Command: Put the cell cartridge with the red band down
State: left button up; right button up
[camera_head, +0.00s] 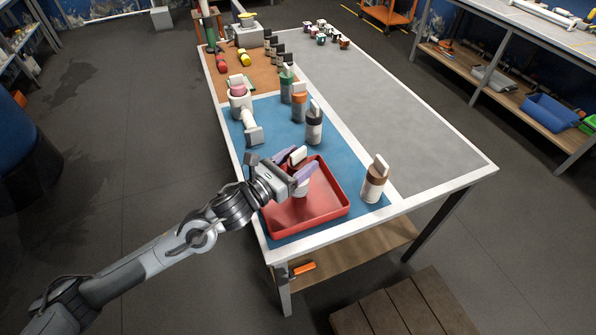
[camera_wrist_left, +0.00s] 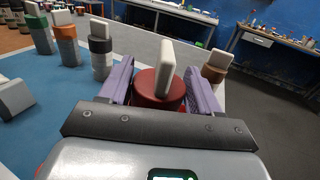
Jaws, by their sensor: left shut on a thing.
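My left gripper (camera_head: 305,172) has purple fingers and is shut on the cell cartridge with the red band, over the red tray (camera_head: 335,212). In the left wrist view the cartridge's red top (camera_wrist_left: 160,88) with its upright white tab sits between the two fingers (camera_wrist_left: 158,85). In the head view its white lower body (camera_head: 301,190) shows below the fingers, within the tray's outline. I cannot tell whether it touches the tray floor. The gripper hides part of the cartridge. My right gripper is not in view.
A brown-banded cartridge (camera_head: 374,180) stands right of the tray on the blue mat (camera_head: 350,170). Black (camera_head: 314,126), orange (camera_head: 299,105) and green (camera_head: 286,86) cartridges stand behind the tray. A white device (camera_head: 246,112) is at the mat's left. The grey tabletop (camera_head: 400,125) is largely clear.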

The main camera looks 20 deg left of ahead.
pick_arm(q)
jog(key=shift+f+b, duration=0.4)
jog(key=shift+f, duration=1.3)
jog(key=shift+f, duration=0.15)
jog(key=o, duration=1.2)
jog(key=shift+f, duration=0.1)
jog(key=shift+r, duration=0.2)
jog(key=shift+p+v, duration=0.65)
jog(key=shift+v, duration=5.35)
